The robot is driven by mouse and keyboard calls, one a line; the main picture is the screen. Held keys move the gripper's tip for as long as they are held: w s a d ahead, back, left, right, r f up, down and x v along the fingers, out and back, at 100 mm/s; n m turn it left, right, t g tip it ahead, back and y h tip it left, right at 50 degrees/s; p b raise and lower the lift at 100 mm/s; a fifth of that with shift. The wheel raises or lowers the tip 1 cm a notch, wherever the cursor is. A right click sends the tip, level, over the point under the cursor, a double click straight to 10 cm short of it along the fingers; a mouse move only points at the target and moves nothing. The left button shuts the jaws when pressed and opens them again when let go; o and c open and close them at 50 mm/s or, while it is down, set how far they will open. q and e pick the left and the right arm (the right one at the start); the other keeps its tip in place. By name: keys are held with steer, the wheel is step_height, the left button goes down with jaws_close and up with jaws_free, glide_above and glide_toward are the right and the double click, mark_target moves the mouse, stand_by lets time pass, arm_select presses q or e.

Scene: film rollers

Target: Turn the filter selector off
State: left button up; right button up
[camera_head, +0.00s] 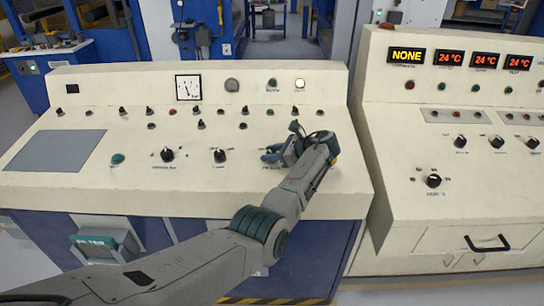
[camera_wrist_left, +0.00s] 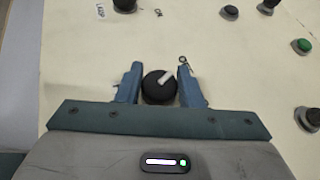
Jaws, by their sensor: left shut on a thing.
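My left gripper (camera_head: 272,154) reaches over the sloping cream console (camera_head: 225,185) in the head view. In the left wrist view, the blue fingers of the left gripper (camera_wrist_left: 160,70) stand on either side of a round black knob (camera_wrist_left: 158,89) and are shut on it. The knob's white pointer mark tilts up and to the right. My right gripper is not in view.
Two black knobs (camera_head: 167,155) (camera_head: 220,156) and a teal button (camera_head: 117,159) sit left of the gripper. Rows of small switches and lamps lie behind it. A second console (camera_head: 460,215) on the right has an orange "NONE" display (camera_head: 406,56). A grey flat pad (camera_head: 55,151) lies at left.

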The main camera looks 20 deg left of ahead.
arm_select(q)
steer(key=shift+f, duration=0.15)
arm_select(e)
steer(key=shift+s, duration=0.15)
arm_select(q)
steer(key=o, duration=1)
steer(key=shift+a, duration=0.2)
steer(key=shift+c, duration=0.2)
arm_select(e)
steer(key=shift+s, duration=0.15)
arm_select(q)
steer(key=shift+d, duration=0.1)
steer(key=b+v, duration=0.2)
steer(key=v, duration=0.7)
steer(key=shift+d, duration=0.2)
steer(key=shift+s+d+r, duration=0.1)
steer(key=shift+d+r, duration=0.2)
steer(key=shift+d, duration=0.2)
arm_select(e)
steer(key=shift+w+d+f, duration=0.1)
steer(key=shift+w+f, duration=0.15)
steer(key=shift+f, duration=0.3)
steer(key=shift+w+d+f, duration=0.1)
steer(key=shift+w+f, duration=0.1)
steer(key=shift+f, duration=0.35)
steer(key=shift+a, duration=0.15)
arm_select(q)
steer(key=shift+d, duration=0.1)
